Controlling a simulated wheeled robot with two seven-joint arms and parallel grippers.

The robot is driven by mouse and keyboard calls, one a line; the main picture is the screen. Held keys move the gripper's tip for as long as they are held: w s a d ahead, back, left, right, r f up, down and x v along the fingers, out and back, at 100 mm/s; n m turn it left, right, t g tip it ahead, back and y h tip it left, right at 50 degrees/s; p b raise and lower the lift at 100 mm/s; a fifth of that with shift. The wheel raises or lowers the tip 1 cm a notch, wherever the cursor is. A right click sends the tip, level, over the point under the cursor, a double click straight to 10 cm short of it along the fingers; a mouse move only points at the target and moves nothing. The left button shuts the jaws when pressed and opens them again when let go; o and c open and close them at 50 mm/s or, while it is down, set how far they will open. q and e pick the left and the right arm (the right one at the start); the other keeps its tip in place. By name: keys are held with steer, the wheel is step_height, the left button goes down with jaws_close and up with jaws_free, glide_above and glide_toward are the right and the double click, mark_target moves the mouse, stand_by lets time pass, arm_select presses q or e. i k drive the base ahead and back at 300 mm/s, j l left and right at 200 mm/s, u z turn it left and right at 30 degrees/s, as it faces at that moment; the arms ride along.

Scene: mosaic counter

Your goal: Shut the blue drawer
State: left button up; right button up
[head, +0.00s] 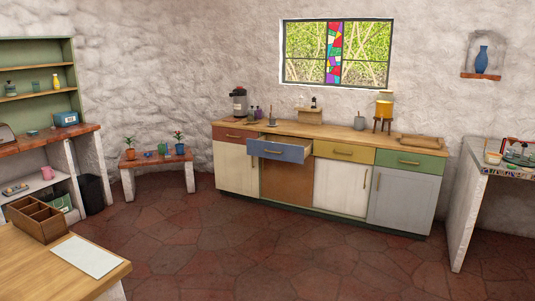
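The blue drawer (277,151) is in the long counter at the back wall, second from the left in the top row. It stands pulled out, its front well forward of its neighbours, with a pale bar handle on it. The red-brown drawer (235,135) to its left, the yellow drawer (343,152) and the green drawer (410,161) to its right look closed. Neither of my grippers is in view.
The tiled floor (230,240) before the counter is clear. A wooden table (110,264) with a divided box (37,219) stands at front left. A low bench (157,160) with plants is left of the counter. A white side wall (461,205) stands at right.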

mark_target(295, 149)
steer(key=z, duration=0.25)
steer(key=i, duration=2.9)
steer(key=i+z, duration=0.1)
steer(key=i, duration=0.4)
steer(key=i+j, duration=0.1)
steer(key=i, duration=0.4)
steer(key=i+j+z, duration=0.15)
steer(key=i, duration=0.4)
steer(key=i+j+z, duration=0.1)
steer(key=i, duration=0.4)
steer(key=i+j, duration=0.15)
steer(key=i, duration=0.35)
steer(key=z, duration=0.05)
